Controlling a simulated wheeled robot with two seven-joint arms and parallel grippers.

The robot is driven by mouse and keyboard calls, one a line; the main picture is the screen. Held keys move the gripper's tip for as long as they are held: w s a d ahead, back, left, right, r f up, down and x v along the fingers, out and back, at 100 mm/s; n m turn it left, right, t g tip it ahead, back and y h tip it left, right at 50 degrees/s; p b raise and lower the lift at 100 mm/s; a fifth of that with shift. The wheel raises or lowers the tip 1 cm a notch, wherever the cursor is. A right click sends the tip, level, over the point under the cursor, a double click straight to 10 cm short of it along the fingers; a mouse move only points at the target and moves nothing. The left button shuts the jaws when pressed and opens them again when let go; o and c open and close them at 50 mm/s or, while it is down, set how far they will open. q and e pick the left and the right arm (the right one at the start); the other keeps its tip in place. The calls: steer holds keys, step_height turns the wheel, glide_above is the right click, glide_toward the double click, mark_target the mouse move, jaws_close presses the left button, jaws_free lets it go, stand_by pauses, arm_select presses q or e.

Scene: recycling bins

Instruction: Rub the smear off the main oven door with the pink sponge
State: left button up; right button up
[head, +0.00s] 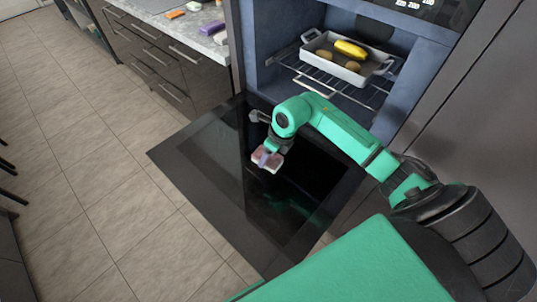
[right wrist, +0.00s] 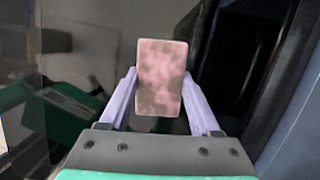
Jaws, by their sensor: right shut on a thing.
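The pink sponge (head: 270,163) is held by my right gripper (head: 264,156) over the glass of the oven door. In the right wrist view the sponge (right wrist: 161,78) sits between the two pale purple fingers, and its pink face has dark, dirty blotches. The main oven door (head: 205,165) is folded down and lies open, with a black glass inner face. I cannot tell whether the sponge touches the glass. No smear can be made out on the visible glass; my right arm and gripper hide part of it. My left gripper is not in view.
The oven cavity holds a wire rack (head: 325,81) with a white baking dish (head: 346,69) containing a yellow item and brownish ones. A counter (head: 165,12) with several colored sponge-like blocks stands at the upper left. Tiled floor (head: 85,150) is open to the left of the door.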

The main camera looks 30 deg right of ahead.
mark_target(261, 150)
steer(key=shift+f, duration=0.1)
steer(key=shift+w+a+b, duration=0.2)
steer(key=shift+w+b, duration=0.35)
steer(key=shift+w, duration=0.05)
steer(key=shift+w+a, duration=0.15)
steer(key=shift+w, duration=0.3)
steer(key=shift+w+a+f+b, duration=0.1)
steer(key=shift+w+a+b, duration=0.2)
steer(key=shift+w+b, duration=0.5)
steer(key=shift+s+d, duration=0.15)
steer(key=shift+s, duration=0.2)
steer(key=shift+s+d+p, duration=0.25)
steer(key=shift+s+p, duration=0.1)
steer(key=shift+s, duration=0.45)
steer(key=shift+s+d+p, duration=0.25)
steer(key=shift+s+p, duration=0.05)
steer(key=shift+s, duration=0.5)
step_height(261, 150, up, 7)
steer(key=p, duration=0.4)
steer(key=shift+w+d+r+p, duration=0.1)
steer(key=shift+w+r+p, duration=0.1)
steer(key=shift+p, duration=0.15)
steer(key=shift+s+f, duration=0.1)
